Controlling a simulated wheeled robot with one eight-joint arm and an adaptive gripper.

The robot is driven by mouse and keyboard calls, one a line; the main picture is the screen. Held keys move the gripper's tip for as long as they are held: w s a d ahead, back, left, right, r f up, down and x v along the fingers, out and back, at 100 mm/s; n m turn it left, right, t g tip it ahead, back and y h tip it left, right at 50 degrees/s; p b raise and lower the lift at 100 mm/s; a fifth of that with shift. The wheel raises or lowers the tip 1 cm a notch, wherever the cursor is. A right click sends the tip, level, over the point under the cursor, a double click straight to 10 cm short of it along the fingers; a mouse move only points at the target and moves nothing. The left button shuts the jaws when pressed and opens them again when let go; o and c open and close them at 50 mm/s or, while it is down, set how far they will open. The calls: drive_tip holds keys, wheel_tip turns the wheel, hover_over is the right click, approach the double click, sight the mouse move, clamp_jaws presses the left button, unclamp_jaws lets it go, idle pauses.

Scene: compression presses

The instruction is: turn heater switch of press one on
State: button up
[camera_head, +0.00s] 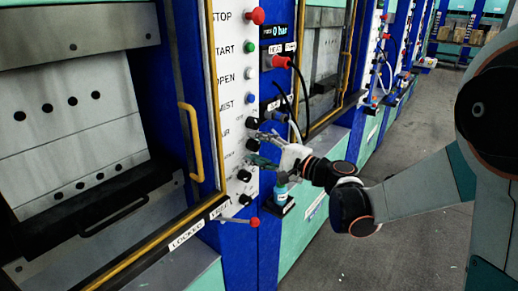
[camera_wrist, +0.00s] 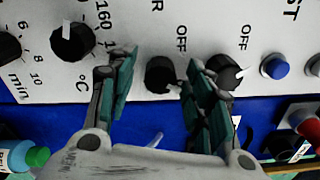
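Press one's control panel (camera_head: 229,120) carries a column of buttons and black knobs. In the wrist view a black switch knob (camera_wrist: 160,75) lies between the fingers of my gripper (camera_wrist: 162,66). Its label shows only a final "R", the rest cut off, with "OFF" beside it. Its pointer is mostly hidden by the right finger. My gripper is open, one finger on each side of this knob; I cannot tell whether they touch it. In the head view my gripper (camera_head: 263,148) is at the panel's lower knobs and hides part of them.
A °C knob (camera_wrist: 72,44) is left of the left finger. A blue button (camera_wrist: 275,66) is farther right. A red-tipped lever (camera_head: 253,222) and a bottle (camera_head: 281,191) are below.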

drive_tip(key=v, duration=1.2)
drive_tip(key=s+a+f+n+g+h+p, duration=0.1)
drive_tip(key=s+f+n+g+h, duration=0.15)
drive_tip(key=s, duration=0.55)
drive_tip(key=s+a+f+n+g+h, duration=0.1)
drive_tip(key=s+n+g+h, duration=0.15)
drive_tip(key=s, duration=0.45)
drive_tip(key=s+d+f+n+t+h, duration=0.1)
drive_tip(key=s+d+f+n+h, duration=0.2)
drive_tip(key=s+d+n+h, duration=0.2)
drive_tip(key=s+d+h+b, duration=0.1)
drive_tip(key=s+d+h, duration=0.2)
drive_tip(key=d, duration=0.4)
drive_tip(key=shift+s+d+f+n+h, duration=0.2)
drive_tip(key=shift+s+n+h, duration=0.2)
drive_tip(key=shift+h, duration=0.2)
